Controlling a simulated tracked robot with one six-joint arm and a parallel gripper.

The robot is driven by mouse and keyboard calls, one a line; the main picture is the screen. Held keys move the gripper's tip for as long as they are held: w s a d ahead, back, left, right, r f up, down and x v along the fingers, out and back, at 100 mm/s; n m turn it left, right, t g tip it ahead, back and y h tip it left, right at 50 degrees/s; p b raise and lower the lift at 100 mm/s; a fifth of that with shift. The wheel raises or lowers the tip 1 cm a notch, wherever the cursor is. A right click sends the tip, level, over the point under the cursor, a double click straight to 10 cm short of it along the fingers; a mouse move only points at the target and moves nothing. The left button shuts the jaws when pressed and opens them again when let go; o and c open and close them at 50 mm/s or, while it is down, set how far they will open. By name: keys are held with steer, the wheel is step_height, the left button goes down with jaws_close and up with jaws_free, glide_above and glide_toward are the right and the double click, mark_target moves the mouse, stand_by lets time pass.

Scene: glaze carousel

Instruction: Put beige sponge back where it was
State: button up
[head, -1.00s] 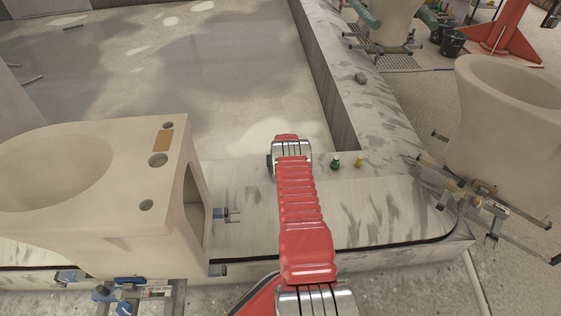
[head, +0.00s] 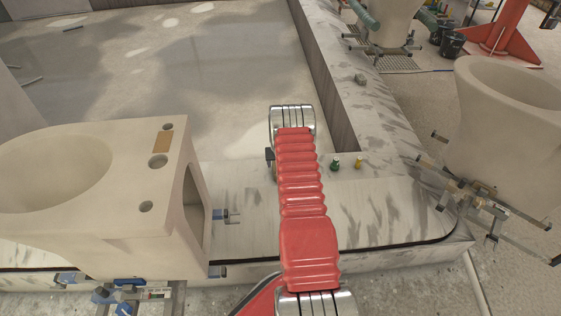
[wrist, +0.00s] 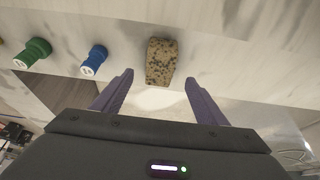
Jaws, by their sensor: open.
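The beige sponge (wrist: 161,61), speckled with dark flecks, lies on the pale streaked ledge in the wrist view. My gripper (wrist: 159,78) is open and empty. Its two purple-grey fingers point toward the sponge, which is beyond the gap between the tips, with no contact visible. In the head view my red arm covers the sponge and most of the gripper.
A blue-capped bottle (wrist: 94,60) and a green-capped bottle (wrist: 33,53) stand beside the sponge. A yellow-capped bottle (head: 358,162) is farther along. A large ceramic piece (head: 100,205) with a tan rectangle on top stands left of my arm; another (head: 510,130) stands right.

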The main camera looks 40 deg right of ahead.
steer(key=shift+v, duration=1.15)
